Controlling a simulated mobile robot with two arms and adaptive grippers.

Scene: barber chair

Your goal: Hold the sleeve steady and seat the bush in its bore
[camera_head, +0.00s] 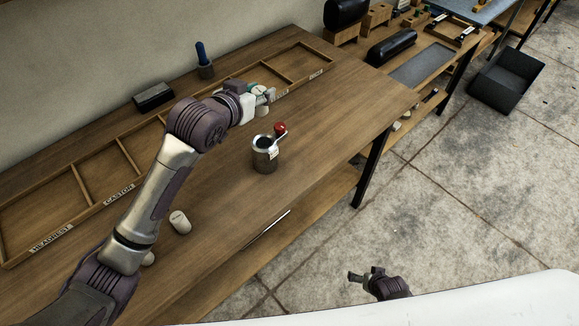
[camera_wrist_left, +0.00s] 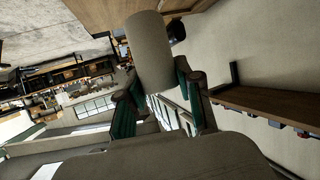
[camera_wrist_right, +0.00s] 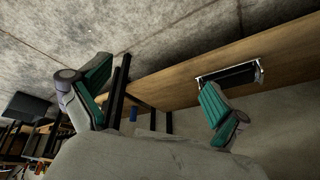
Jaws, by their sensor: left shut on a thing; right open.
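The sleeve looks to be the grey metal cylinder (camera_head: 266,157) standing upright on the bench, with a dark opening on top, a red-knobbed lever and a pale tag. My left gripper (camera_head: 265,93) is above the bench, behind the sleeve and apart from it. In the left wrist view it is shut on a plain beige cylinder (camera_wrist_left: 150,50), which looks like the bush; the fingers hide part of it. My right gripper (camera_head: 365,276) is low beyond the bench's front edge, far from the sleeve. In the right wrist view its fingers (camera_wrist_right: 152,92) are spread and empty.
Two pale rounded pieces, one clear (camera_head: 180,222) and one partly behind my left arm (camera_head: 148,259), lie on the bench. A labelled divided wooden tray (camera_head: 125,157) runs along the back, with a dark block (camera_head: 153,96) behind. The bench right of the sleeve is clear.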

